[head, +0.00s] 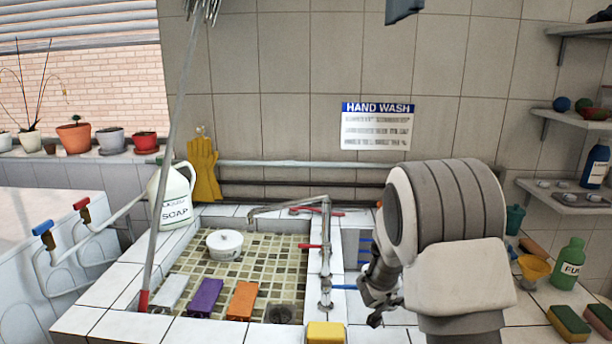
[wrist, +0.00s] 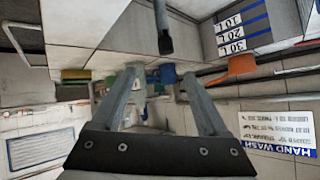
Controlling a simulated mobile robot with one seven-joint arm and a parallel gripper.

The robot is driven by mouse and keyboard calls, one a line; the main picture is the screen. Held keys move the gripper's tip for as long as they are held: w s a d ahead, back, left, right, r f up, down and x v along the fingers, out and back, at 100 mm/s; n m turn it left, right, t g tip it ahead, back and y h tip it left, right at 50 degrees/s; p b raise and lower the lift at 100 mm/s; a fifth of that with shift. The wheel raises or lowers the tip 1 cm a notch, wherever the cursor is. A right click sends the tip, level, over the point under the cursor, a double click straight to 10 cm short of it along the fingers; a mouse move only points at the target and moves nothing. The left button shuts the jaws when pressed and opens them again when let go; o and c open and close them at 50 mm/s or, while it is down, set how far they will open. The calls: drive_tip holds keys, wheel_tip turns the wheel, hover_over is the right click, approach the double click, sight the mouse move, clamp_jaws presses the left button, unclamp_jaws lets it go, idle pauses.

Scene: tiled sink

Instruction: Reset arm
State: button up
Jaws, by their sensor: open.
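My arm reaches in from the lower right of the head view, in front of the right part of the tiled sink (head: 205,332). My gripper (head: 374,318) hangs at its end, right of the tap (head: 325,245), and is small and partly hidden by the arm there. In the wrist view the two fingers of my gripper (wrist: 160,76) stand apart with nothing held between them. The wrist picture looks upside down, with the hand wash sign (wrist: 280,130) inverted at the lower right.
A white pot (head: 225,243) and white, purple (head: 205,297) and orange (head: 242,300) blocks sit in the basin. A soap jug (head: 172,196) stands on the left rim. A yellow sponge (head: 325,333) lies at the front. Bottles and sponges crowd the right counter, including a green bottle (head: 569,264).

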drive_tip(key=s+a+r+n+t+y+p, duration=0.1)
drive_tip(key=s+a+r+n+y, duration=0.25)
drive_tip(key=a+r, duration=0.5)
drive_tip(key=s+a+r+n+t+y+p, duration=0.1)
drive_tip(key=s+a+r+n+t+y, duration=0.25)
drive_tip(key=r, duration=0.75)
drive_tip(key=s+r+n+g+p, duration=0.1)
drive_tip(key=s+n+g, duration=0.1)
drive_tip(key=s, duration=1.1)
drive_tip(key=s+r+n+g+y+p, duration=0.1)
drive_tip(key=s+r+n+g+p, duration=0.1)
drive_tip(key=s, duration=1.1)
drive_tip(key=shift+s+a+r+n+g, duration=0.3)
drive_tip(key=shift+n+g, duration=0.3)
drive_tip(key=shift+g, duration=0.65)
